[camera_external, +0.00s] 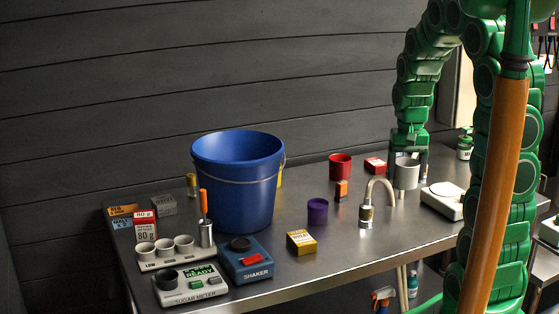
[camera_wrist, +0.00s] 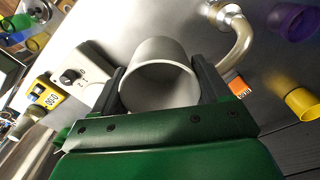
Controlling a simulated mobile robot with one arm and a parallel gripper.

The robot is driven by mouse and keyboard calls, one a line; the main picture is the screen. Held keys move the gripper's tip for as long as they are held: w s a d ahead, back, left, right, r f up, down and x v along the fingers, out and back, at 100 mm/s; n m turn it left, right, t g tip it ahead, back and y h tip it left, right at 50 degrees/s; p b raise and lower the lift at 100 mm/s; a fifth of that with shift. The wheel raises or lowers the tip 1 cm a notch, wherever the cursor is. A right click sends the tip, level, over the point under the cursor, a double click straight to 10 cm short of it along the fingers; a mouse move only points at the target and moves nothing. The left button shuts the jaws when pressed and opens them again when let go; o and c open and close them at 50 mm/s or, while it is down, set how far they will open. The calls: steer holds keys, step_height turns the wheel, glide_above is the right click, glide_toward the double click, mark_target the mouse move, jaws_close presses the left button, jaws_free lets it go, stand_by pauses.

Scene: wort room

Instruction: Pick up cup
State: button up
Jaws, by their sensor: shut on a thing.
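A light grey cup (camera_external: 406,175) is at the right part of the metal table, below my green arm. My gripper (camera_external: 408,163) is shut on this cup, with one dark finger at each side. In the wrist view the cup (camera_wrist: 160,68) sits between the two dark fingers of my gripper (camera_wrist: 160,82), its open mouth facing the camera, and it looks empty inside. I cannot tell whether its base touches the table. A red cup (camera_external: 340,166) and a purple cup (camera_external: 317,211) stand apart to the left.
A curved tap (camera_external: 379,194) stands just left of the grey cup, and a white device (camera_external: 443,200) is close on its right. A blue bucket (camera_external: 238,178), a shaker box (camera_external: 245,260) and a sugar meter (camera_external: 190,286) fill the left. The front right tabletop is clear.

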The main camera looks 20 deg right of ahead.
mark_target(231, 208)
steer(key=s+a+r, duration=0.1)
steer(key=s+r, duration=0.1)
steer(key=s, duration=0.3)
steer(key=shift+s+r, duration=0.2)
steer(key=shift+r, duration=0.05)
steer(key=shift+a, duration=0.1)
steer(key=shift+r, duration=0.2)
step_height(231, 208, up, 11)
steer(key=shift+f, duration=0.2)
steer(key=w+a+r+n, duration=0.2)
steer(key=w+a+n, duration=1.6)
steer(key=w+a, duration=0.3)
steer(key=w+a+f+n, duration=0.2)
steer(key=a+n, duration=0.8)
steer(key=a, duration=1)
steer(key=f, duration=2.3)
steer(key=shift+w+d+f, duration=0.15)
steer(key=shift+d, duration=0.1)
